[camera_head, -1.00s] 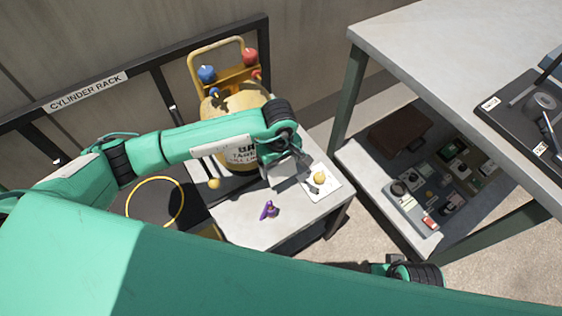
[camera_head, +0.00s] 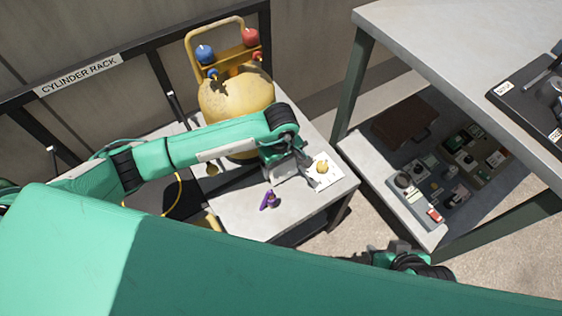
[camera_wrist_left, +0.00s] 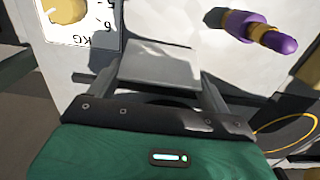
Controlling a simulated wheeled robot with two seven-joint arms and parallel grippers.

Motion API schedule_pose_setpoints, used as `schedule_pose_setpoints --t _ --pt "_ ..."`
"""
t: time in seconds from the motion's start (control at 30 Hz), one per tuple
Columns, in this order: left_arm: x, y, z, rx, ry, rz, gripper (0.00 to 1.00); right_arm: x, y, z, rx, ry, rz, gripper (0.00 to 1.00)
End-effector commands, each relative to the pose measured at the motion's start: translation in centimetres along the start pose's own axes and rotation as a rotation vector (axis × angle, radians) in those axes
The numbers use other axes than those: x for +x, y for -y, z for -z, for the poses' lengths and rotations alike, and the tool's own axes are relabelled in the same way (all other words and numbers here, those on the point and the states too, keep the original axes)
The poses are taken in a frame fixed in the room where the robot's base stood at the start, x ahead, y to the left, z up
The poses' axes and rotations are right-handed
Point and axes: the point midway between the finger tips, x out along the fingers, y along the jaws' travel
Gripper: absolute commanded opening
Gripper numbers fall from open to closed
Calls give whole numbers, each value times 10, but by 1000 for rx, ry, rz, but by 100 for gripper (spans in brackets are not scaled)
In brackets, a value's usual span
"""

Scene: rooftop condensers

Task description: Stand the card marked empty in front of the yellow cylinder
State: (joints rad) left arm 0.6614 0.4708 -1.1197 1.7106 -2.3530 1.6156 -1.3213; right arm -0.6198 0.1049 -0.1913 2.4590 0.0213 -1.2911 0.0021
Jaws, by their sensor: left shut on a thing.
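The yellow cylinder (camera_head: 235,97) stands at the back of the small grey table, its lower front hidden behind my left forearm. My left gripper (camera_head: 287,168) is low over the table, to the right of and in front of the cylinder. In the left wrist view my left gripper (camera_wrist_left: 155,80) is shut on a plain grey flat plate, seemingly the card (camera_wrist_left: 160,62). No marking shows on its visible side. I cannot tell whether it touches the table.
A purple object with a gold band (camera_head: 268,200) lies on the table (camera_head: 235,213), left of the gripper. A white printed sheet (camera_head: 329,183) with a yellow knob (camera_head: 321,167) is close on the right. A workbench (camera_head: 450,45) with a cluttered lower shelf stands right. The rack (camera_head: 120,52) is behind.

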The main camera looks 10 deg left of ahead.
Motion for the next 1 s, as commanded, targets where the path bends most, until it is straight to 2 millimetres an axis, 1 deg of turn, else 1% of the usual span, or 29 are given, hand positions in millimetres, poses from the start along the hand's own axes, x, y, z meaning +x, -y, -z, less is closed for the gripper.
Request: schedule_pose_setpoints --t 0.47,1.0 --pt "1 0 0 0 0 -1 59 2 1 0 -1 -7 3 36" --pt "12 0 0 -1 0 -1 59 10 0 -5 -1 -7 2 36"
